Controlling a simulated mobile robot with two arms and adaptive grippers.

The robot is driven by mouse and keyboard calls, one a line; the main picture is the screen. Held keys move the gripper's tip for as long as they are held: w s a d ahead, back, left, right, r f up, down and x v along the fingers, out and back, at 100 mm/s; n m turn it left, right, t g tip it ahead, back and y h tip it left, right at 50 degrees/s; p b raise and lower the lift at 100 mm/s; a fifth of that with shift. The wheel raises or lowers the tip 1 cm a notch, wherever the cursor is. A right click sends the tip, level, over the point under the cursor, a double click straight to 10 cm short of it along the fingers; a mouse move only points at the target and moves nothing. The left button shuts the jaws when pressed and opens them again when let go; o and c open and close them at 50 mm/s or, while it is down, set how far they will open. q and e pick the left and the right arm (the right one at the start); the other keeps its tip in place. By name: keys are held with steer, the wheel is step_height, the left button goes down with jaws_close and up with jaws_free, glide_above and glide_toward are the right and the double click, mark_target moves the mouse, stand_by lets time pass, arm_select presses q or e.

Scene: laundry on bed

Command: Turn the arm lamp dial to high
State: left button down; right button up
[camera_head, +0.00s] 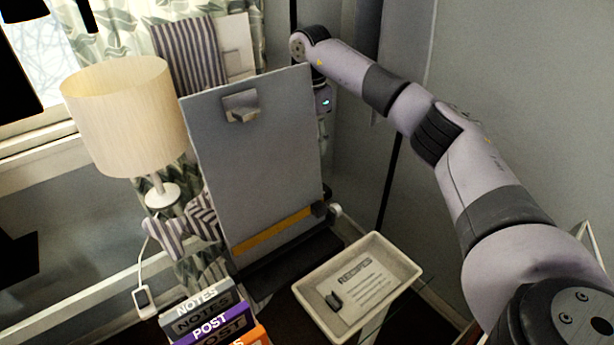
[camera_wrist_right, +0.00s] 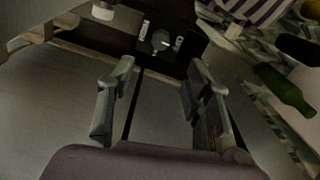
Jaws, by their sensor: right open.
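In the right wrist view a round grey dial (camera_wrist_right: 160,40) sits on a dark panel (camera_wrist_right: 166,20), with a small pale label on each side. I cannot make out the dial there. My left gripper is not in view.
The upright grey board (camera_head: 255,160) stands mid-view. A cream-shaded lamp (camera_head: 125,115) with a corded switch (camera_head: 145,299) is left of it. A pale tray (camera_head: 398,258) holds a card and a dark item. A green bottle (camera_wrist_right: 284,88) is at right.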

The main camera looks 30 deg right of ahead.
step_height(320, 180, down, 12)
steer(key=shift+s+r+p, duration=0.1)
steer(key=shift+p, duration=0.6)
steer(key=shift+c, duration=0.2)
jaws_close()
